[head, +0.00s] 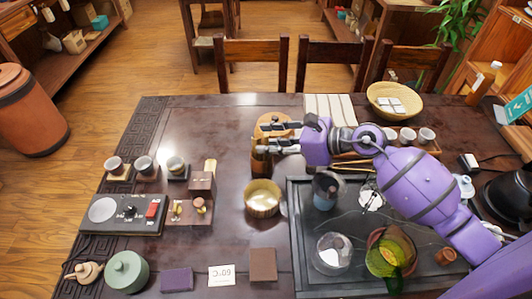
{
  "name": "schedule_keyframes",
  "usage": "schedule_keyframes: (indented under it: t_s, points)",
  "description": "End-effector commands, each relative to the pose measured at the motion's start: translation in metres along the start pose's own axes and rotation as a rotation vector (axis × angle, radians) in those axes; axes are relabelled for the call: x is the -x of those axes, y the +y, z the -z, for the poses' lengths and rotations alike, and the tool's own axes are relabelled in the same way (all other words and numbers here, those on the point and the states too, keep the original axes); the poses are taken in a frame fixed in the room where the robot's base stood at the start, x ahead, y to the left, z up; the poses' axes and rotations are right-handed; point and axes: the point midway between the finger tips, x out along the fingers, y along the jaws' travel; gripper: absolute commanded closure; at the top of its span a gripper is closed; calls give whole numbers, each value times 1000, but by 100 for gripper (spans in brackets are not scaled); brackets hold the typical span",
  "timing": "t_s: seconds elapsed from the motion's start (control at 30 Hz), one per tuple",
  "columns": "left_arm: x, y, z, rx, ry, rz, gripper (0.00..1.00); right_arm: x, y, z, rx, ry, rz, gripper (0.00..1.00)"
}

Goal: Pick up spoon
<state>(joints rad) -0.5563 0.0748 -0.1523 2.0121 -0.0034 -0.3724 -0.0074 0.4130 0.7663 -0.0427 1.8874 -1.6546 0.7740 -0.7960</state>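My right gripper (262,138) comes in from the right, over the far middle of the table. Its two fingers are spread apart, pointing left, with no object seen between them. A brown upright wooden holder (258,166) stands directly below the fingers and is partly hidden by them. A round tan piece (271,120) shows just behind the upper finger. I cannot clearly make out a spoon; the gripper covers the top of the holder. My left gripper is not in view.
A woven bowl (261,198) stands just in front of the holder. A dark tea tray (304,239) with glass vessels lies right, under my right arm. A striped mat (330,107) and a basket (395,100) lie at the back. The table's far left is clear.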

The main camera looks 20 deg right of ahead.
Motion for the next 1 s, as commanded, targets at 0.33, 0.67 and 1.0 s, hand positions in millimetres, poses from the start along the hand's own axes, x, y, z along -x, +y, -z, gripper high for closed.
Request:
schedule_keyframes:
  t_s: [0.33, 0.67, 1.0]
  points:
    - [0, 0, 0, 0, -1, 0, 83, 0, 0, 1, -1, 1, 0, 94]
    - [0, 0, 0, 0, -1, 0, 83, 1, 0, 1, -1, 1, 0, 99]
    - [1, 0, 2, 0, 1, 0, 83, 9, 0, -19, 4, 0, 1, 99]
